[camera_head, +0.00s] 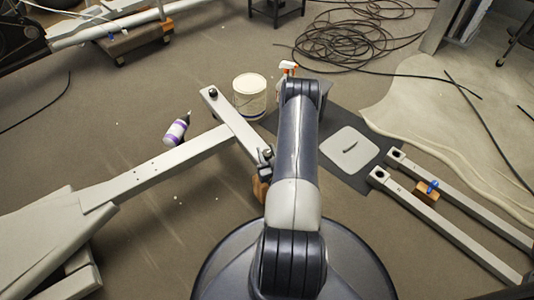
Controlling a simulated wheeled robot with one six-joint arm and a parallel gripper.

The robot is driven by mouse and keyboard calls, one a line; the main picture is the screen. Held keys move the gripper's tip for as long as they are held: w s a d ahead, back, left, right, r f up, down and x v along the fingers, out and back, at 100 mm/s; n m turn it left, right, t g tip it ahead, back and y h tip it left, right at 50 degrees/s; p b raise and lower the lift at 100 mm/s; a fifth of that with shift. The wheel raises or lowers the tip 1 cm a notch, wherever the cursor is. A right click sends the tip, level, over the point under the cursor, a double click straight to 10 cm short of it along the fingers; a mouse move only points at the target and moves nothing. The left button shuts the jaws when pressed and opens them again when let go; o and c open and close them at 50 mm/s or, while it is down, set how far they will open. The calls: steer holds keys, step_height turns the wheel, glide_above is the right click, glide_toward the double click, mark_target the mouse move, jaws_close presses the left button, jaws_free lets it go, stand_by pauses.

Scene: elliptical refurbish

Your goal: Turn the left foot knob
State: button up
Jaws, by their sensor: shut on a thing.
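The foot bar (236,122) is a pale grey beam set crosswise at the end of the elliptical's long grey frame (150,174). A dark knob (212,93) stands on its far end, clear of my arm. My gripper (266,156) shows only in part, as small dark pieces beside my arm at the bar's near end. It is shut on the knob at that end, the left foot knob. The jaws and my arm hide most of this knob, so its turn cannot be seen.
A white bucket (250,96) and a spray bottle (288,69) stand behind the bar. A purple-labelled bottle (176,131) lies left of it. A dark mat (343,117) holds a pale tray (346,152). Grey rails (445,225) lie right. Cables (345,45) are coiled behind.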

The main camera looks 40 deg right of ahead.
steer(key=shift+d+n+t+y+b, duration=0.1)
steer(key=shift+n+t+y+b, duration=0.35)
steer(key=shift+n+y, duration=0.95)
steer(key=shift+y, duration=0.7)
steer(key=o, duration=1)
